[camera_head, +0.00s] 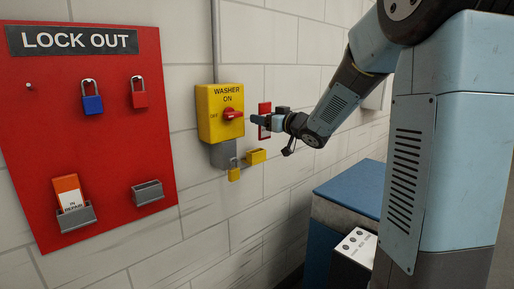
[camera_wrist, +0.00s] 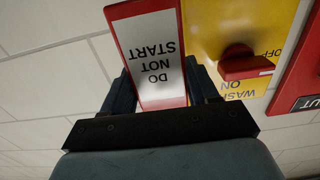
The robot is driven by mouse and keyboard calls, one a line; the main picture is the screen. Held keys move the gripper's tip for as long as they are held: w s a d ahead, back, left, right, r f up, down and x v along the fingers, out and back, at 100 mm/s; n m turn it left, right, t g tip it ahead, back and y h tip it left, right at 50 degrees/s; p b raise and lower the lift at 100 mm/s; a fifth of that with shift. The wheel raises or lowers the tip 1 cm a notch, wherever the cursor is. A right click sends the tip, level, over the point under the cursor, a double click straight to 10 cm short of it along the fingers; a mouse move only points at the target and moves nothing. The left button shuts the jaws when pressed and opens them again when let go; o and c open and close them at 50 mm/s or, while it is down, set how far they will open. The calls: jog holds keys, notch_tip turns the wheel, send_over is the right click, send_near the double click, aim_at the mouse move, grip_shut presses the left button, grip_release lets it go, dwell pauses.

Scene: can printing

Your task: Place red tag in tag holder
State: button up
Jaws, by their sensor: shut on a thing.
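The red tag (camera_head: 265,131) is upright in my gripper (camera_head: 260,119), in front of the wall just right of the yellow washer switch box (camera_head: 212,118). In the wrist view the red tag (camera_wrist: 147,54) shows its white face reading DO NOT START, upside down, between the two dark fingers of my gripper (camera_wrist: 163,92). My gripper is shut on it.
The red lock-out board (camera_head: 120,215) at left carries blue and red padlocks, a grey holder with an orange-and-white tag (camera_head: 69,192), and an empty-looking grey holder (camera_head: 147,193). A yellow padlock (camera_head: 234,173) hangs under the switch. A blue machine (camera_head: 355,190) stands below my arm.

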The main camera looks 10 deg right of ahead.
jog(key=w+f, duration=0.2)
jog(key=w, duration=0.1)
jog(key=w+f, duration=0.3)
jog(key=w, duration=0.1)
jog(key=w+a+f, duration=0.1)
jog(key=w+f, duration=0.2)
jog(key=shift+w+f, duration=0.15)
jog(key=shift+w, duration=0.15)
jog(key=shift+f, duration=1.6)
jog(key=o, duration=1)
jog(key=shift+f, duration=0.1)
jog(key=shift+o, duration=0.2)
